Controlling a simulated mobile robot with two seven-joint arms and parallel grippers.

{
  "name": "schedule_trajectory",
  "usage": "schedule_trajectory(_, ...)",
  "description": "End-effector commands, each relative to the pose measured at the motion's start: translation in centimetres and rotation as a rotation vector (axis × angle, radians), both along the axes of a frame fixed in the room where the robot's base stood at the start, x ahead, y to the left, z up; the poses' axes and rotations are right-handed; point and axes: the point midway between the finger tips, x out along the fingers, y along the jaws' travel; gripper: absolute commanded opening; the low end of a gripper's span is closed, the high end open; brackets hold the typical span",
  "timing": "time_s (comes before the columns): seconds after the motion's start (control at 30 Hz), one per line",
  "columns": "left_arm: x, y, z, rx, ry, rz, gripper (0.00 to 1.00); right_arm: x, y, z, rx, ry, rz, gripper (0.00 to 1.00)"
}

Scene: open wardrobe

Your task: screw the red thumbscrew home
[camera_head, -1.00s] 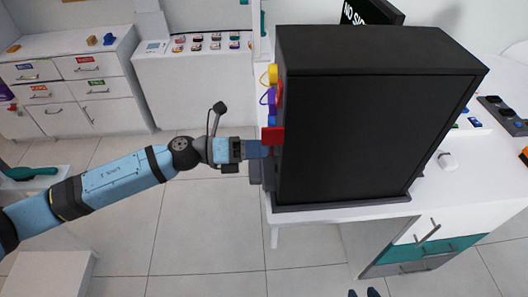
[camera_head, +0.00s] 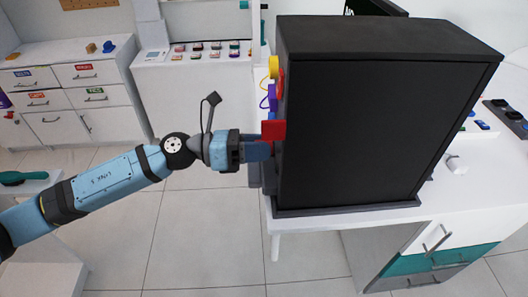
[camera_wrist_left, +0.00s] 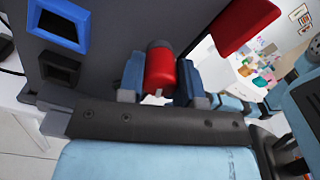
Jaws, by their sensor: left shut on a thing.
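The red thumbscrew (camera_wrist_left: 160,75) is a short red cylinder with a dark grey end towards the panel, in the left wrist view. It sits between the two blue fingers of my left gripper (camera_wrist_left: 160,80), which is shut on it. In the head view my left gripper (camera_head: 259,151) reaches the left face of the black cabinet (camera_head: 380,130); the thumbscrew cannot be made out there. How far the screw is in is not visible. My right gripper is not in view.
A red block (camera_head: 273,130) sticks out just above the left gripper; it also shows in the wrist view (camera_wrist_left: 240,22). A blue-framed socket (camera_wrist_left: 58,25) is beside the screw. The cabinet stands on a white table (camera_head: 330,222). Open floor lies below the left arm.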

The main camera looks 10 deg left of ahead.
Motion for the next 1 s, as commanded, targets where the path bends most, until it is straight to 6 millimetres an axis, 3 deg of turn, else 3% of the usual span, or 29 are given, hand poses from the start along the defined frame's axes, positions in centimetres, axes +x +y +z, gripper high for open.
schedule_trajectory(0.5, 0.0, 0.0, -0.3, 0.076, -0.270, -0.001, 0.10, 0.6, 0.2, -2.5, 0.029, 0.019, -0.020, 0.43)
schedule_trajectory(0.83, 0.0, 0.0, 0.0, 0.085, -0.299, -0.001, 0.10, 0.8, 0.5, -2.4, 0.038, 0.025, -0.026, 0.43)
schedule_trajectory(0.87, 0.0, 0.0, 0.0, 0.085, -0.299, -0.001, 0.35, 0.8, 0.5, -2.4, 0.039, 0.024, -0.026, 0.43)
schedule_trajectory(1.0, 0.0, 0.0, 0.0, 0.085, -0.298, 0.000, 0.62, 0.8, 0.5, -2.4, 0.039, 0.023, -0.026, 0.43)
